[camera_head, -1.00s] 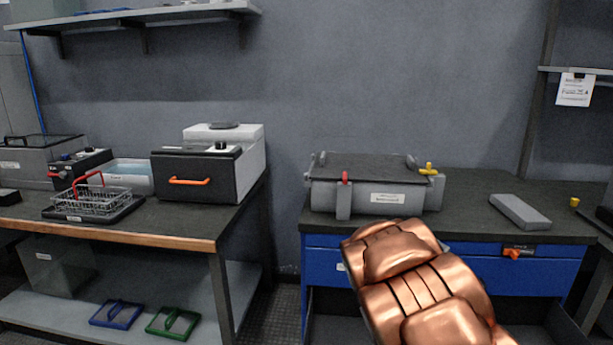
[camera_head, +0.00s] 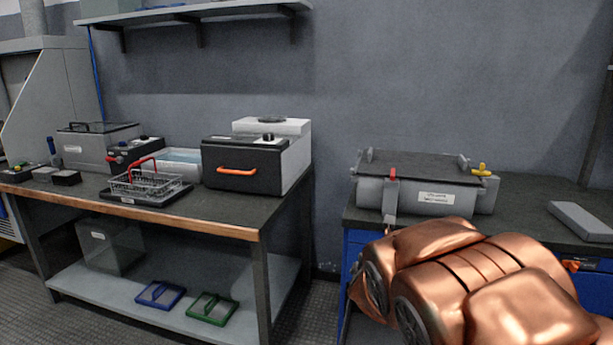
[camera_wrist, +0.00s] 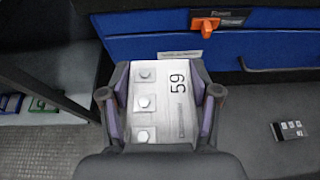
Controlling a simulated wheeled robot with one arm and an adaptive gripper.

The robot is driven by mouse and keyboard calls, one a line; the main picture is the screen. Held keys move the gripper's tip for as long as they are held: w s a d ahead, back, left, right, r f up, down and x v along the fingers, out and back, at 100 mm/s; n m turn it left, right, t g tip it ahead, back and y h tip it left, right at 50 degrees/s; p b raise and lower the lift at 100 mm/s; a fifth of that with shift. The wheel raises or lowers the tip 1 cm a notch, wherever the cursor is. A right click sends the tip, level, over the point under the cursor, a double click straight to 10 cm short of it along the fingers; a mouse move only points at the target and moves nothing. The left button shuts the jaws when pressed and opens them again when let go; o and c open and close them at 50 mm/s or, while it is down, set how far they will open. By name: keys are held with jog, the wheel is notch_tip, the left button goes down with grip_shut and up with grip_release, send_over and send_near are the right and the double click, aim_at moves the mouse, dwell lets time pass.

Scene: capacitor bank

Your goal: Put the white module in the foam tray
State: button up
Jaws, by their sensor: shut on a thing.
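In the wrist view my gripper (camera_wrist: 159,78) is shut on the white module (camera_wrist: 160,105), with one finger along each side. The module is a pale block with round silver terminals along its left and a "59" mark on its right. Its near end is hidden by the gripper's body. In the head view the arm blocks sight of the gripper and the module. I cannot make out a foam tray in any view. A blue drawer front (camera_wrist: 145,42) with an orange latch (camera_wrist: 206,24) is ahead of the module in the wrist view.
A grey lidded box (camera_head: 425,185) stands on the right bench. The left bench holds a wire basket (camera_head: 147,183) and a black-fronted box with an orange handle (camera_head: 240,164). Blue (camera_head: 160,294) and green (camera_head: 213,308) frames lie on its lower shelf. Floor shows between the benches.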

notch_tip(320, 180, up, 31)
jog(key=p, duration=3)
jog(key=shift+r+p, duration=0.2)
jog(key=shift+p, duration=0.15)
